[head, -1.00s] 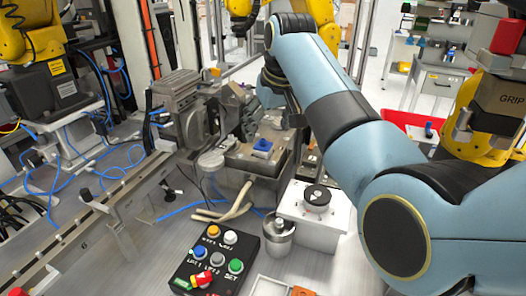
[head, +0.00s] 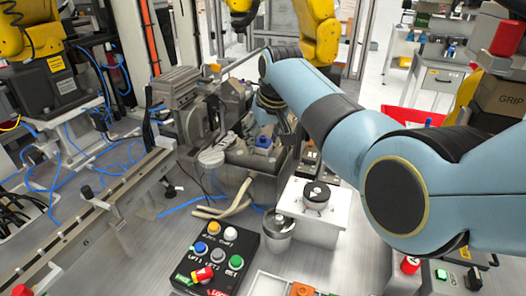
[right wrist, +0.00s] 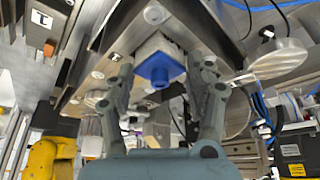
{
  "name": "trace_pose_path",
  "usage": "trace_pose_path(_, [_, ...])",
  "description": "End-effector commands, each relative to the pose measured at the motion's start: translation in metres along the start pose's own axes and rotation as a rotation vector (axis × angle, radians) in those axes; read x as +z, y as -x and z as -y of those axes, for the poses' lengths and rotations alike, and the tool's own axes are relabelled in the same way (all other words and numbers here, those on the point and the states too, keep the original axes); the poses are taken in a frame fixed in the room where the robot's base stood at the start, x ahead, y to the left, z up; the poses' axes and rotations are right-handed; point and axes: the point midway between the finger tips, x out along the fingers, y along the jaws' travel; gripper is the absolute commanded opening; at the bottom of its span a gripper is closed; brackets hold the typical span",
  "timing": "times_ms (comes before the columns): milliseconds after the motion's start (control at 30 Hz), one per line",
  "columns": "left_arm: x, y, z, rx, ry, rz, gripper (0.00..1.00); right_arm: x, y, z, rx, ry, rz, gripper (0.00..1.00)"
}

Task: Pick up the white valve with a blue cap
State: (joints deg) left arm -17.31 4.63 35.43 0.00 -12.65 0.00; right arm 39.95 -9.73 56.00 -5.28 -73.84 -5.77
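The white valve with a blue cap (head: 263,143) sits on the grey metal fixture (head: 245,162) in the middle of the head view. In the right wrist view the blue cap (right wrist: 158,68) is in front of the gripper, with the whitish valve body behind it. My right gripper (right wrist: 165,85) is open, its two fingers spread on either side of the cap. I see no contact with the valve. In the head view my right gripper (head: 280,120) is just above and right of the valve, partly hidden by my arm. My left gripper is not in view.
A black button box (head: 216,258) stands in front. A metal cup (head: 278,232) and a white block with a round dial (head: 316,196) are right of it. Grey machinery (head: 190,105) is left of the valve. A long rail (head: 75,215) runs along the left.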

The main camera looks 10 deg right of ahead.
Motion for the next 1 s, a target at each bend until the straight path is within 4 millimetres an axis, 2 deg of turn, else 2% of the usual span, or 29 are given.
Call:
trace_pose_path(33, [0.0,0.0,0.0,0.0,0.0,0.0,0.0,0.0,0.0,0.0,0.0,0.0,0.0,0.45])
trace_pose_path(200, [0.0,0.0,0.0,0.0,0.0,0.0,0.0,0.0,0.0,0.0,0.0,0.0,0.0,0.23])
trace_pose_path(267, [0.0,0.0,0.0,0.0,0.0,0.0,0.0,0.0,0.0,0.0,0.0,0.0,0.0,0.18])
trace_pose_path(500, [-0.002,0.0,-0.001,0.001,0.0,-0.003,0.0,-0.001,0.001,0.0,0.0,0.0,-0.001,0.18])
trace_pose_path(667, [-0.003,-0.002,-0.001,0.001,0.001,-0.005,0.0,-0.005,0.011,0.0,0.0,0.0,-0.003,0.18])
trace_pose_path(867, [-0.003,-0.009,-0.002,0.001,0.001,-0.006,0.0,-0.017,0.04,0.0,0.0,0.0,-0.005,0.18])
trace_pose_path(1000, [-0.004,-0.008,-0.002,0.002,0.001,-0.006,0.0,-0.003,0.058,-0.015,0.002,-0.002,-0.004,0.18])
